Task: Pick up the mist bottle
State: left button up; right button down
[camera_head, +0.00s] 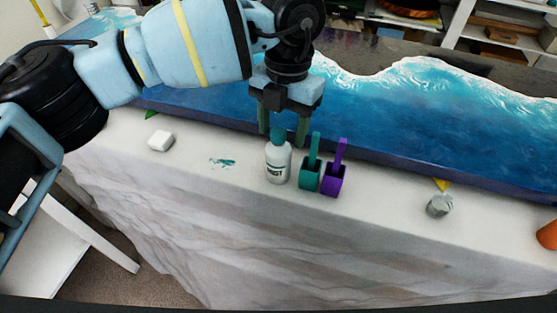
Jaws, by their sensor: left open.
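The mist bottle (278,163) is a white bottle with a teal cap and dark lettering. It stands upright on the pale covered table, in front of the blue resin panel. My left gripper (283,136) points down from above, with its two fingers apart. In the picture the fingers are just above and behind the bottle's cap, one on each side of it. I cannot tell whether they touch the cap. The gripper holds nothing that I can see. My right gripper is not in view.
A teal cup (310,179) and a purple cup (333,181), each with a stick, stand close to the bottle's right. A white block (160,141) and a teal smear (222,162) lie to the left. A grey crumpled item (439,206) and an orange object (547,235) are right. The resin panel (400,130) rises behind.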

aim_at(278, 151)
pick_arm(q)
jog(key=shift+f, duration=0.45)
jog(key=shift+s+a+f+p, duration=0.1)
jog(key=shift+f, duration=0.75)
jog(key=shift+s+a+f+p, duration=0.15)
jog(key=shift+f, duration=0.65)
jog(key=shift+s+a+f+p, duration=0.1)
jog(key=shift+f, duration=0.75)
jog(key=c, duration=0.9)
notch_tip(278, 151, up, 10)
jog(key=shift+a, duration=0.1)
